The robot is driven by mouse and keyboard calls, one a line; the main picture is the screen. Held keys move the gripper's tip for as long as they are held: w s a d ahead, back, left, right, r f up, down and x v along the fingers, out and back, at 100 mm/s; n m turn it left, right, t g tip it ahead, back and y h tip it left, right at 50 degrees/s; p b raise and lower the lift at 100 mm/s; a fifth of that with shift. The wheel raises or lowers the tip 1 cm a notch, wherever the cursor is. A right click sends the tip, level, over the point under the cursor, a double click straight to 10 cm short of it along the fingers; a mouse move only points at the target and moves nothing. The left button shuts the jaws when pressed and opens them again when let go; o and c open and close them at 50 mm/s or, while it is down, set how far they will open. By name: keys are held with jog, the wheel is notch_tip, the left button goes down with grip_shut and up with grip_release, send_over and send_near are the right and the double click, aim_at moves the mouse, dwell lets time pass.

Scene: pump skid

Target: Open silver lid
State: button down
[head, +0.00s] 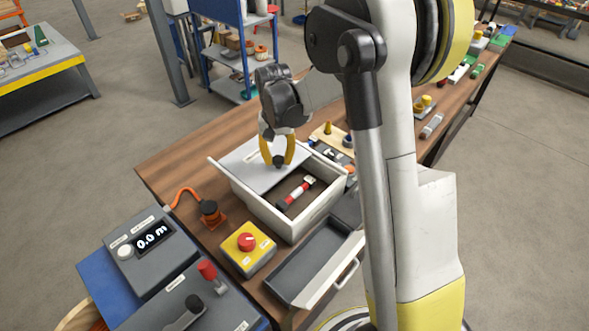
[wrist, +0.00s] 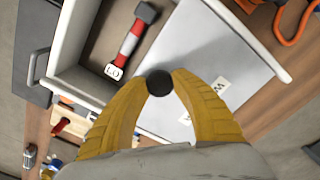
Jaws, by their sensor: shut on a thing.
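The silver lid (head: 238,168) is a flat plate on a pale box (head: 265,213), covering its far-left part. The near-right part of the box is uncovered. Inside lies a red-and-white hammer-like tool (head: 298,192), which also shows in the wrist view (wrist: 128,46). My gripper (head: 278,161) points down, and its yellow fingers are closed around the lid's round dark knob (wrist: 160,86). The lid also fills the middle of the wrist view (wrist: 205,48), beside the open part of the box. The fingers partly hide the knob.
A yellow box with a red knob (head: 247,243) stands in front of the box. A dark open tray (head: 312,263) lies to its right. An orange cable with a connector (head: 208,212) lies at left. A control panel with a display (head: 152,240) is at front left.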

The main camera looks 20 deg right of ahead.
jog(key=shift+w+a, duration=0.3)
jog(key=shift+w, duration=0.35)
jog(key=shift+w+a, duration=0.25)
jog(key=shift+w, duration=0.4)
jog(key=c, duration=1)
grip_release()
notch_tip(320, 180, up, 12)
